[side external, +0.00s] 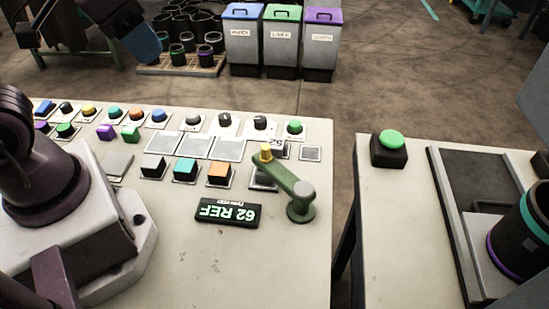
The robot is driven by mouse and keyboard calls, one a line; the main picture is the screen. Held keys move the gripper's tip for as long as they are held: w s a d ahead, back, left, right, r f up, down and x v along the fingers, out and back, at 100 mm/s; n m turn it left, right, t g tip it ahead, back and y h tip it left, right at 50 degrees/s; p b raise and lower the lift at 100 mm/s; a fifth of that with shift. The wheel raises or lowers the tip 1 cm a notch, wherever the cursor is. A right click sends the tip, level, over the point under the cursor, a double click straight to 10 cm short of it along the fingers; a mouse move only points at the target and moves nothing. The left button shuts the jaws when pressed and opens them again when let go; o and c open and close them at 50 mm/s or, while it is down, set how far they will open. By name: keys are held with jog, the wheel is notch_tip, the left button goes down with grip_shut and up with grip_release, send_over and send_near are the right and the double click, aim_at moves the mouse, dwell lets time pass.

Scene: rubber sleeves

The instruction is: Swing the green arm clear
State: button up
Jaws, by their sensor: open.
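The green arm (284,178) lies over the console top. Its round pivot post (300,206) stands near the console's right edge, and its free end with a yellow knob (265,153) points up and left. The arm passes over a square pale-framed fitting (264,181), which it partly hides. My gripper (88,45) appears at the upper left, dark with a blue part on its right side. It is open, well away from the green arm and not touching it.
The console (280,270) carries rows of coloured buttons and knobs, and a display (228,212) with upside-down text. A second table at right holds a green button (391,140) and a dark sleeve (522,235). Three bins (281,45) stand behind. The console's front is clear.

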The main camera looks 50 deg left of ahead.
jog(key=w+d+f+g, duration=0.3)
jog(key=w+f, duration=0.3)
jog(key=w, duration=0.1)
jog(key=n+g, duration=0.2)
jog(key=n, duration=0.4)
send_near(266, 146)
jog(key=f, duration=1.1)
jog(key=shift+s, duration=0.2)
jog(key=shift+r, duration=0.1)
grip_shut()
